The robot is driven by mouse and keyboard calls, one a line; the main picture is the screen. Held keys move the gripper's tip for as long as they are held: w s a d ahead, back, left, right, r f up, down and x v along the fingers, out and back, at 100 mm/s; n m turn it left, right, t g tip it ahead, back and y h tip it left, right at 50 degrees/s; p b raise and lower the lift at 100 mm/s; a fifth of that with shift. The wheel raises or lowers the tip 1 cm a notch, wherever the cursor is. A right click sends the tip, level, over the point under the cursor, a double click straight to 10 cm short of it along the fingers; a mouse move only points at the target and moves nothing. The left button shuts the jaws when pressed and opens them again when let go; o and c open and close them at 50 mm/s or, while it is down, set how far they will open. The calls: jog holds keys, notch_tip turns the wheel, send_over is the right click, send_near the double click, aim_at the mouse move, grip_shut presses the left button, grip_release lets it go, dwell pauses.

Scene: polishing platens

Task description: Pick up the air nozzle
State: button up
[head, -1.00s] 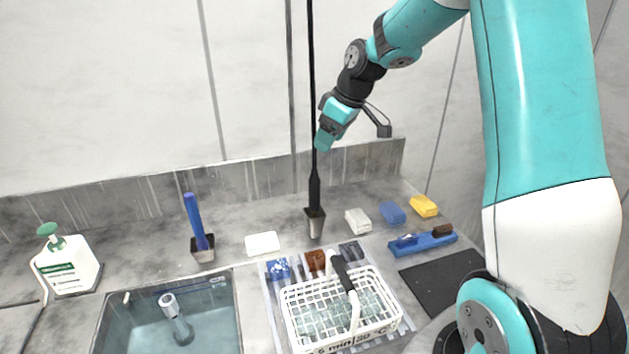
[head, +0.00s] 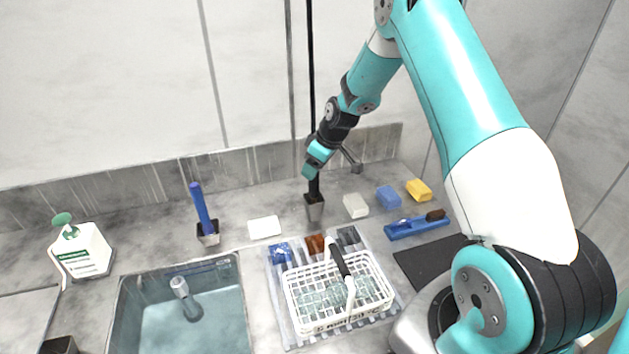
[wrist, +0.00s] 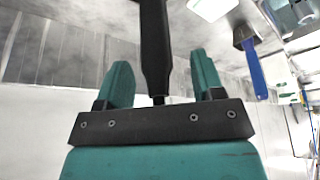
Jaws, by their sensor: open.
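The air nozzle (head: 314,186) is a black wand that stands upright in a small grey holder (head: 314,209) near the back wall. A thin black hose runs up from it. My gripper (head: 308,171) is at its upper part in the head view and hides some of it. In the wrist view the black nozzle (wrist: 153,45) shows between the two teal fingers of my open gripper (wrist: 160,62). Gaps show on both sides, so neither finger appears to touch it. I cannot tell its exact depth between the fingers.
A white basket (head: 337,318) with a black-gripped handle stands in front. White, blue and yellow (head: 418,190) blocks and a blue tray (head: 417,226) lie right. A blue-handled brush (head: 202,210), a sink (head: 128,318) and a white bottle (head: 83,253) are left.

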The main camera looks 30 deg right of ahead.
aim_at(313, 184)
jog(key=shift+p+x, duration=0.55)
jog(key=shift+x, duration=1.05)
jog(key=shift+w+d, duration=0.1)
jog(key=c, duration=1)
jog(key=shift+r, duration=0.1)
